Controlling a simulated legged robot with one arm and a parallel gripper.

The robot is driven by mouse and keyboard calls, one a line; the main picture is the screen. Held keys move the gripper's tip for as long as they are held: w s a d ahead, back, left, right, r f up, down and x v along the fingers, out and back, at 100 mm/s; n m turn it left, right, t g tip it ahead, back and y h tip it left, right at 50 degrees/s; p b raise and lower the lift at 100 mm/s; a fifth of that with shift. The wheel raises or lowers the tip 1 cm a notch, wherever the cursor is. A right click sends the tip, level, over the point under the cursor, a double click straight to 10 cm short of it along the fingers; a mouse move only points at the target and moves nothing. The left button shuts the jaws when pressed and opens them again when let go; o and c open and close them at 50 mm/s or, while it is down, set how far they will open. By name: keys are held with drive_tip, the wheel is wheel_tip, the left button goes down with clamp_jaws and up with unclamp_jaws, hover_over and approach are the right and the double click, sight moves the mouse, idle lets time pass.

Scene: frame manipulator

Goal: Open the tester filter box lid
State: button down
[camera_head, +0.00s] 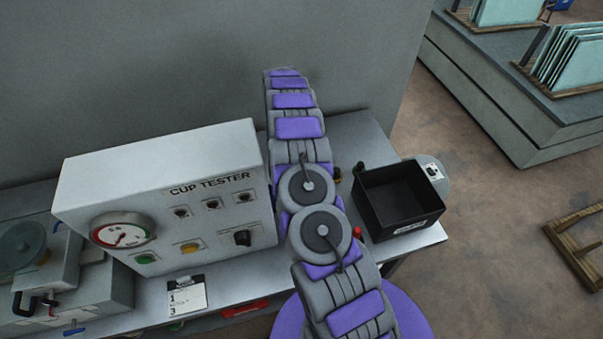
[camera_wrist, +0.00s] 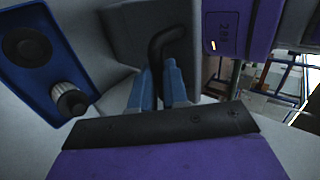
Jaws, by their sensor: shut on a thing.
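In the wrist view, my gripper (camera_wrist: 164,88) has its two blue-grey fingers closed around a bent black handle (camera_wrist: 167,42). The handle stands at a grey panel (camera_wrist: 128,25), which looks like part of the tester filter box lid. I cannot tell whether the lid is raised. In the head view my arm covers the space right of the white cup tester (camera_head: 160,190), and my gripper does not show there.
In the wrist view, a blue tray (camera_wrist: 83,65) at left holds a ribbed, black-capped filter (camera_wrist: 66,98) and a dark round part (camera_wrist: 27,46). In the head view, an open black bin (camera_head: 398,203) stands at the bench's right end. A label card (camera_head: 186,294) lies in front of the tester.

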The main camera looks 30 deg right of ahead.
drive_tip(key=shift+a, duration=0.15)
drive_tip(key=c, duration=1.1)
unclamp_jaws()
drive_tip(key=shift+w+a, duration=0.1)
drive_tip(key=shift+a, duration=0.2)
drive_tip(key=shift+d, duration=0.15)
wheel_tip(320, 180, up, 4)
drive_tip(key=shift+p, duration=1.15)
drive_tip(key=s+a, duration=0.1)
drive_tip(key=s, duration=0.4)
drive_tip(key=s+a+b, duration=0.1)
drive_tip(key=s+a, duration=0.1)
drive_tip(key=s, duration=0.3)
drive_tip(key=s+a+r, duration=0.1)
drive_tip(key=s+a, duration=0.1)
drive_tip(key=s, duration=0.3)
drive_tip(key=shift+a+b, duration=0.25)
drive_tip(key=shift+b, duration=0.05)
